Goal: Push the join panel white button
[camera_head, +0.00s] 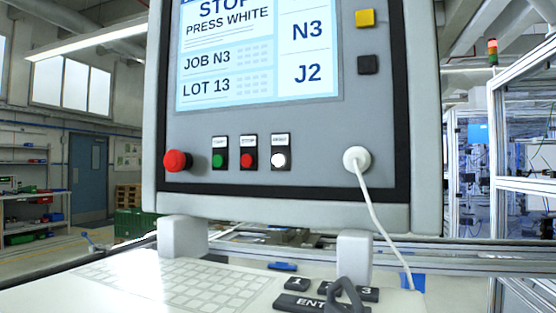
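The join panel (320,150) is a large grey upright panel filling the middle of the view. Its white button (279,160) sits in a black plate with a small label, at the right end of a row of small buttons below the screen. A green button (218,161) and a red button (248,160) are to its left. The screen (235,60) reads "PRESS WHITE", "JOB N3", "LOT 13", "N3" and "J2". No gripper shows clearly; a dark grey looped shape (344,294) at the bottom, in front of the keys, is unclear.
A large red mushroom button (177,161) is at the panel's left. A white cable (376,215) hangs from a round plug at the right. Yellow (365,18) and black (368,65) square buttons are at upper right. A keyboard shelf (180,285) juts out below.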

